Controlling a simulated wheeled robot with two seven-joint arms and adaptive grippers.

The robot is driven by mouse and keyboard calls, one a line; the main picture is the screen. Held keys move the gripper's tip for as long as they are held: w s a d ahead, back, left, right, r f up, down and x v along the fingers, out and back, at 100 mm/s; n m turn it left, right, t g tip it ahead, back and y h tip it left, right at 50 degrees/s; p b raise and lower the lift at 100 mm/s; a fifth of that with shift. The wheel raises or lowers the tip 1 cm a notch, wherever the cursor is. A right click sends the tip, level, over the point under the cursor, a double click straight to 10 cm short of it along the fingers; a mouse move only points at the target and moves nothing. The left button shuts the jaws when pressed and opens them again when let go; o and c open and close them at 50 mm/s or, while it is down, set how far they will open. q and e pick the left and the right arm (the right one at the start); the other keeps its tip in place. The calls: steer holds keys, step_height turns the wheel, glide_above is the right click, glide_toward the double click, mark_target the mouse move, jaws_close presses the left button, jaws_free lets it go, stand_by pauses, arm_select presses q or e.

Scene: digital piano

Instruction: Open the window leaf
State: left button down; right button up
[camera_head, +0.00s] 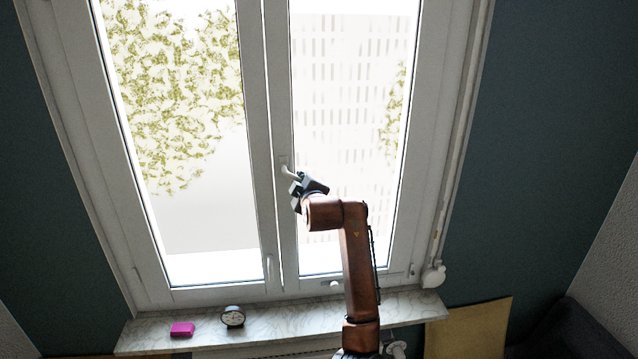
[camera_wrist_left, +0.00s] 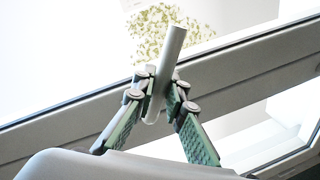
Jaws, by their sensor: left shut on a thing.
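The window has two white-framed leaves side by side. The right window leaf (camera_head: 289,232) bears a pale handle (camera_head: 287,170) on its frame near the middle of the window, and it looks flush with its surround. My left gripper (camera_head: 297,185) is at this handle, its arm rising from below. In the left wrist view, the fingers of my left gripper (camera_wrist_left: 160,92) are closed on the grey bar of the handle (camera_wrist_left: 174,48), whose free end sticks out beyond them. The fingers partly hide the handle in the head view. My right gripper is not in view.
The left leaf (camera_head: 258,150) is beside it. Below is a marble sill (camera_head: 280,318) with a pink object (camera_head: 182,329) and a round dark clock (camera_head: 232,317) at its left part. A pale pipe (camera_head: 437,240) runs down the right side of the frame.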

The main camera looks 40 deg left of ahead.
arm_select(q)
steer(key=shift+d+r+n+t, duration=0.1)
steer(key=shift+r+n+t, duration=0.2)
steer(key=shift+r+n, duration=0.5)
steer(key=shift+w+n+p, duration=0.1)
steer(key=shift+n+p, duration=0.25)
steer(key=shift+n, duration=0.15)
steer(key=shift+w+d+r+n+t+h+p, duration=0.15)
steer(key=shift+r+n+h+p, duration=0.2)
steer(key=shift+n, duration=0.3)
steer(key=shift+s+a+r+n+t+h+p, duration=0.15)
steer(key=shift+r+n+h+p, duration=0.15)
steer(key=shift+n, duration=0.35)
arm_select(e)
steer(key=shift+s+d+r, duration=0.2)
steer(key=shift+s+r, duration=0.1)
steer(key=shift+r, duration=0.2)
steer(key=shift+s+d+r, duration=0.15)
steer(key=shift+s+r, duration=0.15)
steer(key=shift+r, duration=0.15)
arm_select(q)
steer(key=shift+w+d, duration=0.1)
